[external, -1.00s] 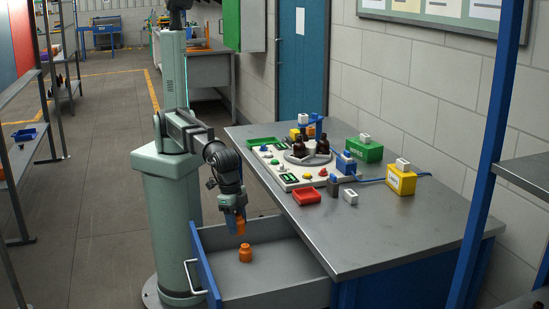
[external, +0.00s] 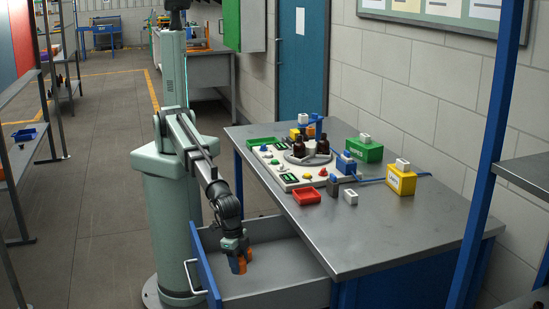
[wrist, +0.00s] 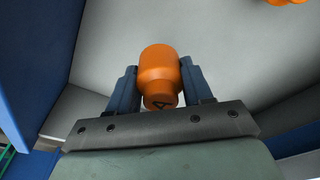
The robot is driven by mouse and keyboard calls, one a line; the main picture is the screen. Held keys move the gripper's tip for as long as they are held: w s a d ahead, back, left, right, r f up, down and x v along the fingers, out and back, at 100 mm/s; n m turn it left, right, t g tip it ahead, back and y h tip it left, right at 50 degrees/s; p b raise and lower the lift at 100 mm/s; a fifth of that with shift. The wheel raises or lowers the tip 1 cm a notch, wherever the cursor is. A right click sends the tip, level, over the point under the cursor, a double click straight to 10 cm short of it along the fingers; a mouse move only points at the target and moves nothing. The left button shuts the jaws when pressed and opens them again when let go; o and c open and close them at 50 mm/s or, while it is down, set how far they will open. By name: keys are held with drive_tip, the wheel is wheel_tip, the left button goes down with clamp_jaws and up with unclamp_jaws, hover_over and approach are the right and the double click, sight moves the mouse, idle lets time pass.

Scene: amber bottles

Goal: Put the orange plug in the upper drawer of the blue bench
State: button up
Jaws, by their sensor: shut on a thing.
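An orange plug (wrist: 159,65), bottle-shaped with a dark mark like an A on its end, is held between the two blue-grey fingers of my gripper (wrist: 158,88) in the wrist view. In the external view my gripper (external: 238,266) is down inside the open drawer (external: 285,292) of the blue bench (external: 385,232), with orange showing at its fingers. A second orange piece (wrist: 286,2) is cut off at the top right of the wrist view, apart from the held one. Whether the held plug touches the drawer floor, I cannot tell.
The drawer's blue front (external: 207,271) with a white handle (external: 191,277) is close to the left of my gripper. The bench top carries a red tray (external: 306,196), brown bottles (external: 322,144), and green (external: 364,151) and yellow (external: 401,181) boxes. The drawer's right part is clear.

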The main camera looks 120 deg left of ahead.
sight(240, 284)
drive_tip(key=shift+f, duration=2.9)
drive_tip(key=o, duration=1.1)
drive_tip(key=shift+f, duration=0.15)
drive_tip(key=shift+c, duration=0.2)
drive_tip(key=r, duration=0.4)
drive_tip(key=s+r, duration=0.1)
drive_tip(key=r, duration=0.7)
drive_tip(key=shift+s+r, duration=0.1)
drive_tip(key=shift+s, duration=0.3)
drive_tip(key=shift+o, duration=0.2)
